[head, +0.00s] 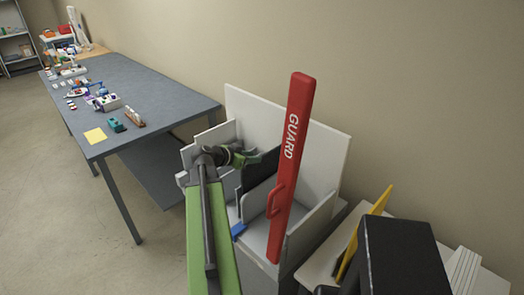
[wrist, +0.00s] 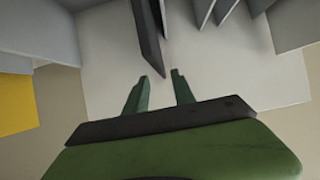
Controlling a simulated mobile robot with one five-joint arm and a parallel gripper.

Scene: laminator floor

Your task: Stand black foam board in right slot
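The black foam board (head: 262,168) stands upright in a pale rack (head: 312,228), between light dividers and left of a red bar marked GUARD (head: 291,150). Its lower part is hidden, and I cannot tell which slot it is in. My gripper (head: 250,157) is at the rack, beside the board's left edge. In the wrist view, my gripper (wrist: 160,77) is open with nothing between its fingers. A dark board (wrist: 148,35), seemingly the same one, has its near end just beyond the fingertips, roughly in line with the gap.
The red bar rises high at the rack's front right. Pale dividers (wrist: 202,12) stand close right of the dark board in the wrist view. A long grey table (head: 150,85) with small items is at left. A yellow panel (head: 366,232) leans at lower right. Floor (head: 60,190) is open at left.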

